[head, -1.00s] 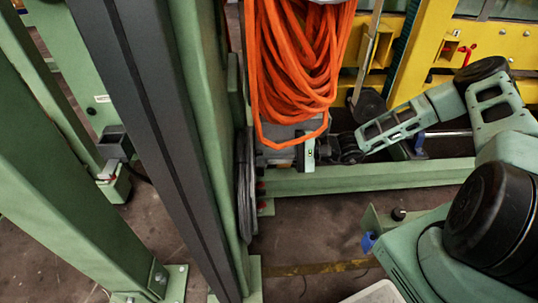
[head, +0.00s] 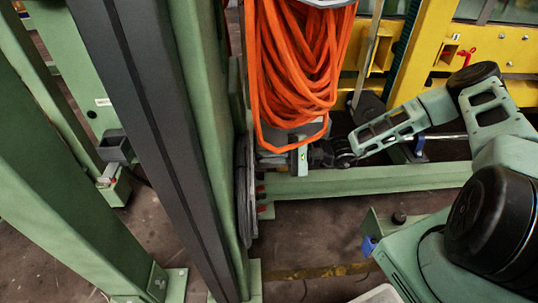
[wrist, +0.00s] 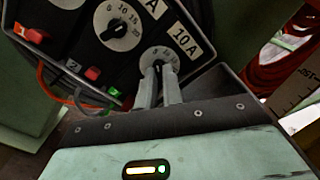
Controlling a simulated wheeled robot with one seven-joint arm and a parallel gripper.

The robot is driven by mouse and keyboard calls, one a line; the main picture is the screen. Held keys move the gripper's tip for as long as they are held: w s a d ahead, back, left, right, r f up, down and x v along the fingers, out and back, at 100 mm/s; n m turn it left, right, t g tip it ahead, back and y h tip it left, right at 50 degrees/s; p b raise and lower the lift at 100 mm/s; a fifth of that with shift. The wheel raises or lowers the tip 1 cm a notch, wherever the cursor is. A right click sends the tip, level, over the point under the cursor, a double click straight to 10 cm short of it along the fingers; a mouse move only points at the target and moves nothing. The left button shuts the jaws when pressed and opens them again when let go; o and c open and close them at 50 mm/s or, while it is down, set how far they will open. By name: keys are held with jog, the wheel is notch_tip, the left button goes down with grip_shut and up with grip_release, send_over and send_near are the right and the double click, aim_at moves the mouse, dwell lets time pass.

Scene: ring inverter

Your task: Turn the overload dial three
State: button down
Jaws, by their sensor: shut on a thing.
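In the wrist view a dark panel (wrist: 32,69) carries a row of round dials with white scales. The dial nearest my gripper (wrist: 158,56), beside a "10 A" label (wrist: 184,40), is overload dial three by its place in the row. My gripper (wrist: 158,73) is shut on its knob, with a finger on each side. The fingers hide the knob and part of the scale, so I cannot read its setting. The middle dial (wrist: 117,26) has its black knob in plain view. In the head view my gripper (head: 284,160) is below the orange cable, and its fingertips are hard to see.
Red switches (wrist: 93,73) and numbered tags sit along the panel's lower left edge. In the head view a hanging orange cable (head: 295,75) is just above my gripper. A green post (head: 215,140) stands left, and a green beam (head: 385,181) runs below my arm.

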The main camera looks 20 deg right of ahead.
jog(key=shift+r+m+p, duration=0.15)
jog(key=shift+m+p, duration=0.15)
jog(key=shift+f+m+p, duration=0.2)
jog(key=shift+m+p, duration=3.05)
jog(key=shift+m, duration=0.25)
jog(key=c, duration=1.5)
grip_release()
jog(key=shift+c, duration=0.2)
jog(key=p+v, duration=0.1)
jog(key=v, duration=1.6)
jog(key=shift+d, duration=0.2)
